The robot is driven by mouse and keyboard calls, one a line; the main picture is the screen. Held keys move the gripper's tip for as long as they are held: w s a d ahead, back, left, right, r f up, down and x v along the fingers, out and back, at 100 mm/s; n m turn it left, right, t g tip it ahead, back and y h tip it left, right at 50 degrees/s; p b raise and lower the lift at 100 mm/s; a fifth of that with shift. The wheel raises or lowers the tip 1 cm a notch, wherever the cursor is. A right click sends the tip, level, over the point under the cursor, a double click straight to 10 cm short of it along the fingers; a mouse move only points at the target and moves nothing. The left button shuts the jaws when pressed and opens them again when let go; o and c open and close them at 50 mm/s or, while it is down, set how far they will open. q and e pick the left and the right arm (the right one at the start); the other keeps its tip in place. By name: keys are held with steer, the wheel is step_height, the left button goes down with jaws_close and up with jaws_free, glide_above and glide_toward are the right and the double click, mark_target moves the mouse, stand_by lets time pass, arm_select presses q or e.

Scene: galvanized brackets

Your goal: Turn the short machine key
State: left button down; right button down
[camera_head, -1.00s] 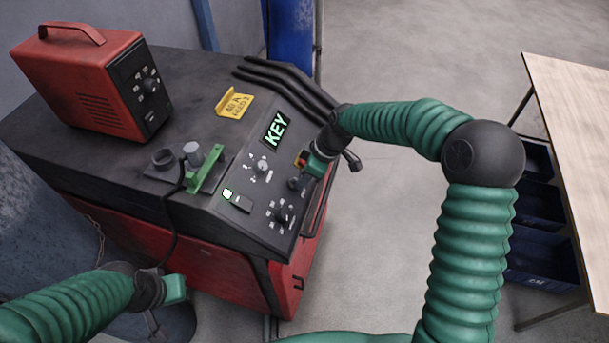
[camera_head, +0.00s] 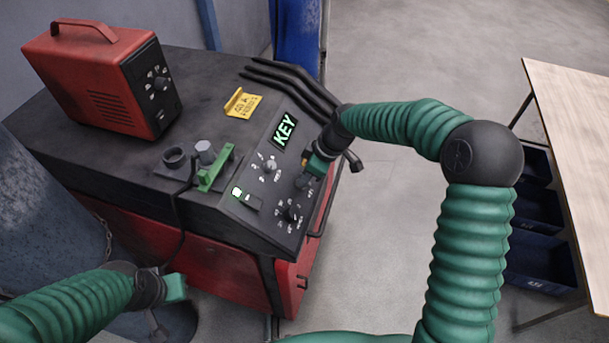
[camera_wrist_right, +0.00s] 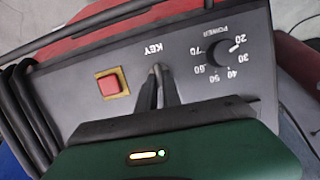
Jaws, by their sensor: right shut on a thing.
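My right gripper (camera_head: 308,172) reaches over the sloped control panel (camera_head: 243,222) of the machine from the right. In the right wrist view its dark fingers (camera_wrist_right: 158,72) are shut at the KEY label (camera_wrist_right: 160,48), on the short key. The fingers hide nearly all of the key, so its angle cannot be told. A lit display (camera_head: 284,131) on the panel reads KEY. My left gripper (camera_head: 177,288) hangs at the lower left, in front of the machine and away from the panel; its jaws cannot be made out.
A red button (camera_wrist_right: 111,83) on a yellow plate and a POWER dial (camera_wrist_right: 218,52) flank the fingers. Thick black hoses (camera_head: 300,90) run close behind my right wrist. A red unit (camera_head: 105,80) and a green bracket (camera_head: 215,172) sit on top.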

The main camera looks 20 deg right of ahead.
steer(key=shift+d+m+p, duration=0.2)
steer(key=shift+m+p, duration=0.6)
steer(key=shift+p, duration=0.1)
steer(key=shift+m+g+y+p, duration=0.4)
steer(key=shift+m+p, duration=0.2)
steer(key=shift+m, duration=0.2)
steer(key=m+p, duration=0.2)
steer(key=m, duration=0.1)
steer(key=shift+w+d+f+g+y, duration=0.1)
steer(key=shift+d+f+g+y, duration=0.1)
steer(key=shift+g+y, duration=0.15)
steer(key=m, duration=0.2)
steer(key=m+y+p, duration=0.1)
steer(key=m, duration=0.1)
steer(key=shift+d+f+m, duration=0.15)
steer(key=shift+m, duration=0.15)
steer(key=m, duration=0.1)
steer(key=m+y, duration=0.1)
steer(key=m, duration=0.1)
steer(key=m+y, duration=0.1)
steer(key=m, duration=0.1)
steer(key=shift+d+f+p, duration=0.2)
steer(key=shift+f+p, duration=0.05)
steer(key=shift+p, duration=0.15)
steer(key=shift+m, duration=0.4)
steer(key=c, duration=1.7)
jaws_free()
steer(key=shift+o, duration=0.9)
steer(key=shift+d+r, duration=0.1)
steer(key=shift+r, duration=0.05)
